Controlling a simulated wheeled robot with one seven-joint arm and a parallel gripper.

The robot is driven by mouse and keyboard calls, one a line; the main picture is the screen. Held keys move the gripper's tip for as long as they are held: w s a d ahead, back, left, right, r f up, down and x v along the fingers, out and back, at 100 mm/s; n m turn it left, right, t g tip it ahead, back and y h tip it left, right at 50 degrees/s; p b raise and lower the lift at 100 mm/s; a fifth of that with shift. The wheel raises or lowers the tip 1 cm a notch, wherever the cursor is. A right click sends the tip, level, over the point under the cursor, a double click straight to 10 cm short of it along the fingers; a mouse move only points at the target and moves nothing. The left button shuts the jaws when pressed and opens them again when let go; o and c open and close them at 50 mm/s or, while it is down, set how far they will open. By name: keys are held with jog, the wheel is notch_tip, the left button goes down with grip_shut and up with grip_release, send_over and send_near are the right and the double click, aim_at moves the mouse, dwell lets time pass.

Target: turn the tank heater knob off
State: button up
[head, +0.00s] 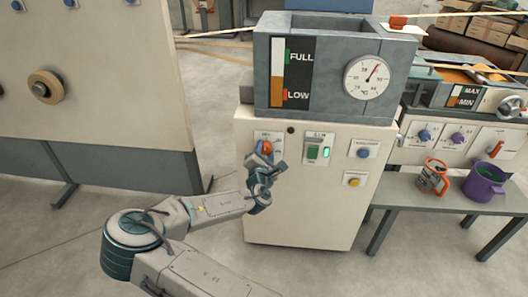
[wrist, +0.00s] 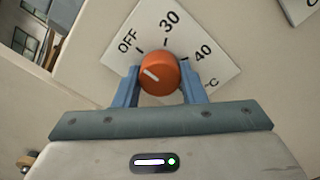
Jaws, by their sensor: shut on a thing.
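The tank heater knob (wrist: 157,76) is round and orange, on a white dial plate (wrist: 205,35) marked OFF, 30 and 40 °C. Its white pointer line slants to the upper left, on the OFF side; I cannot tell if it lines up exactly with the OFF tick. My gripper (wrist: 159,82) has one blue finger on each side of the knob and is shut on it. In the head view the knob (head: 267,146) is on the upper left of the cream cabinet front, and my gripper (head: 262,158) reaches it from below, hiding part of the plate.
The grey tank (head: 335,70) above has a FULL/LOW gauge and a round thermometer (head: 367,77). A green switch panel (head: 317,149), a blue button (head: 363,153) and a yellow button (head: 355,182) are to the right. A bench (head: 400,197) holds orange and purple mugs.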

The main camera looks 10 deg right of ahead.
jog(key=o, duration=1)
jog(key=p+v, duration=0.1)
jog(key=v, duration=1.2)
jog(key=shift+s, duration=0.35)
